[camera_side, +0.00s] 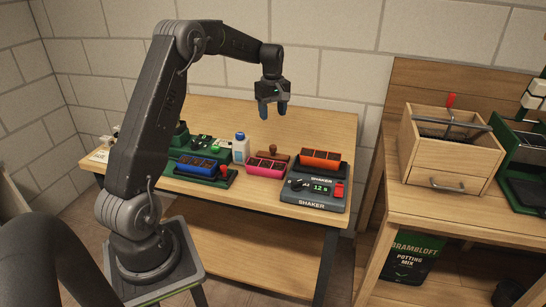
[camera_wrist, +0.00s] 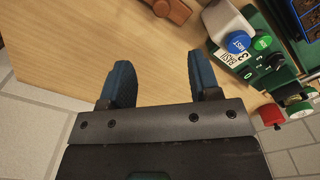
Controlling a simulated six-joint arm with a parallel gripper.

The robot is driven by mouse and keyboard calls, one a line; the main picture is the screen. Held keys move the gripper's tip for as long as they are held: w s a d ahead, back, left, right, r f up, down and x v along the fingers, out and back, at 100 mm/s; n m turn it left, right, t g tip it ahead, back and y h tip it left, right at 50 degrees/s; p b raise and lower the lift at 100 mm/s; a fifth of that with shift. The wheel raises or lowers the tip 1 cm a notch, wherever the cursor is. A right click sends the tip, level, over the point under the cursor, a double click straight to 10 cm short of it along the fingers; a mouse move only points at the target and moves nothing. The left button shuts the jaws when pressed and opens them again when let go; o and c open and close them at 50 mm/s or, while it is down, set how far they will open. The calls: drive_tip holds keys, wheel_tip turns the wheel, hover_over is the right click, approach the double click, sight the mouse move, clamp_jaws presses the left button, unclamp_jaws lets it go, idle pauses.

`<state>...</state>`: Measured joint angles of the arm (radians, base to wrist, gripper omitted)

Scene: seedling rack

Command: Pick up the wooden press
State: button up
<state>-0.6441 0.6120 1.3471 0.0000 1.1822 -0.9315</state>
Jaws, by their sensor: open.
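The wooden press (camera_side: 273,150) is a small brown piece with a rounded knob. In the side view it stands on the table behind the pink tray, which hides part of its base. In the wrist view the press (camera_wrist: 172,8) shows at the top edge, partly cut off, beyond my fingertips. My gripper (camera_side: 273,109) is above the table, higher than the press and apart from it. In the wrist view my gripper (camera_wrist: 158,75) has its two blue fingers spread with nothing between them.
A blue tray (camera_side: 198,166) is at left. The table behind the press is clear.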

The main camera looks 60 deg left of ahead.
sight(273, 146)
wheel_tip(273, 146, down, 8)
drive_tip(key=shift+d+r, duration=0.15)
drive_tip(key=shift+r, duration=0.1)
drive_tip(key=f, duration=0.2)
drive_tip(key=d+f, duration=0.1)
drive_tip(key=f, duration=0.1)
drive_tip(key=shift+s, duration=0.25)
drive_tip(key=shift+a+f, duration=0.1)
drive_tip(key=shift+f, duration=0.5)
drive_tip(key=shift+c, duration=0.5)
clamp_jaws()
drive_tip(key=shift+r, duration=0.1)
